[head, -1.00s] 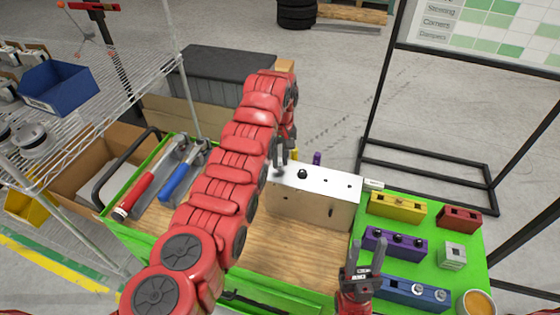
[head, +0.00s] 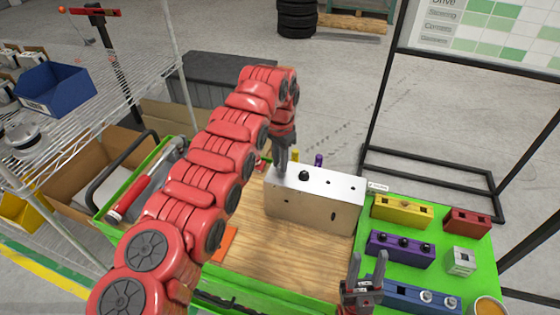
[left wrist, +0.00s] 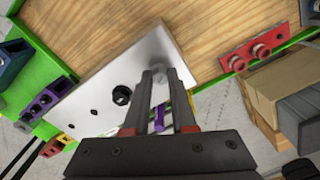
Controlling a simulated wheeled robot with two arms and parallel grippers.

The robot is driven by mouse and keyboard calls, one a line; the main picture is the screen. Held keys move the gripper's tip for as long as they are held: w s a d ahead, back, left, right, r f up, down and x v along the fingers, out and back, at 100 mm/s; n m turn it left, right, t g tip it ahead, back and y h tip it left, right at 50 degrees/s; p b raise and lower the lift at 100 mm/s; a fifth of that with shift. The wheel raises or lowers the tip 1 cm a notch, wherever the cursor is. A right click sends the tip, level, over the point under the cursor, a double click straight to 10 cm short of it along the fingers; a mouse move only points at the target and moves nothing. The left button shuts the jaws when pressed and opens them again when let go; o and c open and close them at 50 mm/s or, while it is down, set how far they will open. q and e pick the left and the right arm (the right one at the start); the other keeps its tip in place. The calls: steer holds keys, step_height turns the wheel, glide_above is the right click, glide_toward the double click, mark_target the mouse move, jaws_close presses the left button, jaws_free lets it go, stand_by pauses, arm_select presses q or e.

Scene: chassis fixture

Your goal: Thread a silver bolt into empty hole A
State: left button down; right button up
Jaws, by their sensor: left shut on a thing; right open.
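The fixture block (head: 315,208) stands on the wooden top, its silver upper plate carrying a black bolt (head: 304,175) and open holes to its right. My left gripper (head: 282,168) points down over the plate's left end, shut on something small. In the left wrist view, the gripper (left wrist: 159,72) has its fingertips close together at the plate (left wrist: 100,92); what they hold is mostly hidden, so I cannot tell whether it is in a hole. Silver bolts (head: 427,296) sit in the blue block (head: 400,292). My right gripper (head: 368,265) is open and empty, left of them. No hole letter is readable.
Yellow (head: 400,211), purple (head: 385,245) and red (head: 466,222) blocks stand on the green mat. A purple peg (head: 319,160) shows behind the fixture. A red-handled hammer (head: 130,197) lies left of my left arm. Wood in front of the fixture is mostly clear.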

arm_select(q)
steer(key=m, duration=0.4)
steer(key=shift+s+f, duration=0.15)
steer(key=shift+f, duration=0.1)
steer(key=m, duration=0.3)
steer(key=shift+m, duration=0.3)
steer(key=m, duration=0.6)
steer(key=shift+f, duration=0.15)
steer(key=c, duration=1)
jaws_free()
steer(key=o, duration=0.3)
steer(key=shift+o, duration=0.2)
steer(key=shift+w, duration=0.25)
steer(key=shift+r+p, duration=0.6)
steer(key=shift+r, duration=0.75)
